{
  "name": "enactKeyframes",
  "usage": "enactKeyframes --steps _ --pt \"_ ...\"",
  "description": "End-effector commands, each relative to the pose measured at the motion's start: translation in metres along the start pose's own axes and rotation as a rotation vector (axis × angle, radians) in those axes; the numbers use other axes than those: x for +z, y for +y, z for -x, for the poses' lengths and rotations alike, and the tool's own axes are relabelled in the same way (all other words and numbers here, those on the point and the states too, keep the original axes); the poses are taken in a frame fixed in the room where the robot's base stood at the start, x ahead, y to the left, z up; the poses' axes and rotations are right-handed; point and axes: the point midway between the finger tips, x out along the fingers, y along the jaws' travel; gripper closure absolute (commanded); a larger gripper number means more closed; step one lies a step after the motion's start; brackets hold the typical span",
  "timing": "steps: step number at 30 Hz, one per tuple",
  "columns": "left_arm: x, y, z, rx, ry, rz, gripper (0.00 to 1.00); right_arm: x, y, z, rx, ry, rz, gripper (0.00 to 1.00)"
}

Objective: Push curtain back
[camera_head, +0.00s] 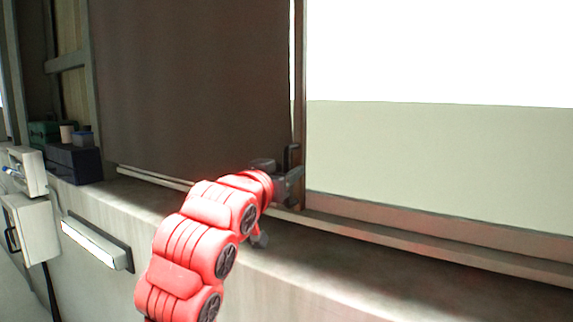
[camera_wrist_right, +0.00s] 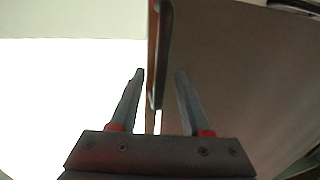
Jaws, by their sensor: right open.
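The curtain is a dark brown flat panel (camera_head: 195,85) covering the left part of the window opening in the head view; it also shows at the right in the wrist view (camera_wrist_right: 235,70). Its right edge has an upright frame strip with a dark handle (camera_head: 289,155). My right gripper (camera_head: 294,180) is at this edge, low down near the handle. In the right wrist view, my right gripper (camera_wrist_right: 160,75) is open, with one finger on each side of the panel's edge strip (camera_wrist_right: 160,45). I cannot tell whether the fingers touch it. My left gripper is not in view.
A pale sill (camera_head: 400,285) with a rail (camera_head: 430,247) runs below the panel and the bright opening (camera_head: 440,140). A dark box (camera_head: 75,164) stands on the sill at the left. A white wall box (camera_head: 33,228) and a light bar (camera_head: 95,242) are on the wall below.

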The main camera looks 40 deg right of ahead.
Motion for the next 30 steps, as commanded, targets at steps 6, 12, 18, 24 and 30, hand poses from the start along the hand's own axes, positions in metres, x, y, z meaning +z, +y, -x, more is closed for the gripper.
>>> enactKeyframes --steps 6,12,18,24,30 --pt "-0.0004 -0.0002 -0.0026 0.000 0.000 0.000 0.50 0.0003 0.0003 -0.0087 0.000 0.000 0.000 0.53" --pt "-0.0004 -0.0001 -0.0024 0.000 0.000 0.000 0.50 0.0004 0.0002 -0.0085 0.000 0.000 0.000 0.55" --pt "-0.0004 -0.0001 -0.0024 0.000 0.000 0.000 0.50 0.0004 0.0002 -0.0084 0.000 0.000 0.000 0.91" --pt "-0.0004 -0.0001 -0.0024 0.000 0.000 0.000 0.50 0.0004 0.0002 -0.0083 0.000 0.000 0.000 1.00" --pt "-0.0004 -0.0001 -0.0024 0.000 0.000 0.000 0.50 0.0004 0.0002 -0.0083 0.000 0.000 0.000 1.00"
